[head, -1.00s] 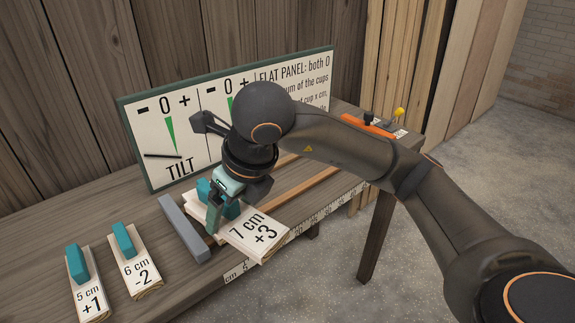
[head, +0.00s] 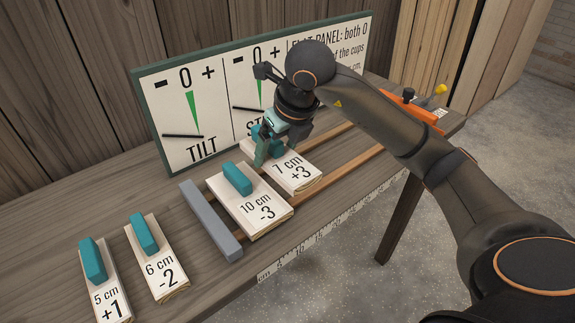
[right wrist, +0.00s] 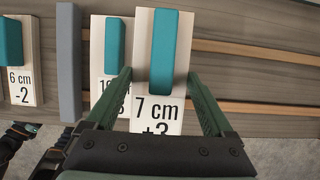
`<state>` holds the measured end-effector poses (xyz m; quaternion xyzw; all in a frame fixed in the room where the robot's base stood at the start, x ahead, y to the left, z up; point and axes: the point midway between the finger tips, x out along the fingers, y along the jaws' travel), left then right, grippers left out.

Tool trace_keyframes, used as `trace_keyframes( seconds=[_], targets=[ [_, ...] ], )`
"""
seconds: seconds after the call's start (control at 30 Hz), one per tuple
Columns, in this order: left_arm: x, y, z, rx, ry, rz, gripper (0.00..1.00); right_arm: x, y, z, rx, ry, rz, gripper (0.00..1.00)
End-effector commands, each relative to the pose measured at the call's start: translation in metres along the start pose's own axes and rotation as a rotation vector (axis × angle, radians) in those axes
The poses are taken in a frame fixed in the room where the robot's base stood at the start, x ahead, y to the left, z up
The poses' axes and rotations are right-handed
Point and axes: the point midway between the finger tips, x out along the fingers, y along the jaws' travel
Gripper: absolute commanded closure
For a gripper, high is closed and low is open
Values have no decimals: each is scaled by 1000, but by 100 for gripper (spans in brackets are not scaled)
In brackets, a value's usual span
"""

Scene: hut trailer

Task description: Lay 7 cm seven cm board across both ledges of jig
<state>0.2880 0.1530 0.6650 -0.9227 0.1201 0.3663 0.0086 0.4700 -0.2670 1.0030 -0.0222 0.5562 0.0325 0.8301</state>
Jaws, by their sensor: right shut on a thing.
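In the right wrist view the 7 cm board (right wrist: 145,100) hangs between the fingers (right wrist: 162,95) and hides part of the 10 cm board (right wrist: 97,60). It appears held a little above the jig, just right of the 10 cm board; the exact gap is unclear. The jig has two brown ledges, the front one (head: 352,163) and the back one (head: 333,134), and a grey end block (head: 212,222). The 10 cm board (head: 255,213), marked -3, lies across both ledges near that block. My left gripper is out of view.
The 5 cm board (head: 104,288) and 6 cm board (head: 160,266) lie on the bench left of the block. A gauge panel (head: 210,140) stands behind the jig. An orange tool (head: 412,108) lies at the right end. The ledges are bare farther right.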

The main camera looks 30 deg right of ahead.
Motion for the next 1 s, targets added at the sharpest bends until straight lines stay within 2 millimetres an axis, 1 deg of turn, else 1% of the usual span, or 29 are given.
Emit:
trace_keyframes(
  seconds=[0.03,0.1,0.3,0.4,0.5,0.6,0.87,0.97,1.0],
  targets=[
    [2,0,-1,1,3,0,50,10,-8,-2,5,3,-2,76],
    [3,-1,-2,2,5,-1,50,19,-15,-3,4,1,-1,76],
    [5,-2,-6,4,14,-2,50,32,-25,-4,2,-3,1,76],
    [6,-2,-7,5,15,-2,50,43,-33,-7,3,-1,-1,76],
    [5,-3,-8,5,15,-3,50,57,-30,-13,1,0,2,76],
    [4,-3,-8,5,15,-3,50,65,-30,-16,1,-2,2,76],
    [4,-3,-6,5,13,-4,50,67,-30,-16,1,-5,1,76],
    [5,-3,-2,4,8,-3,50,69,-30,-17,1,-5,1,76],
    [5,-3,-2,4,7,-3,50,69,-30,-17,1,-4,1,11]
  ],
)
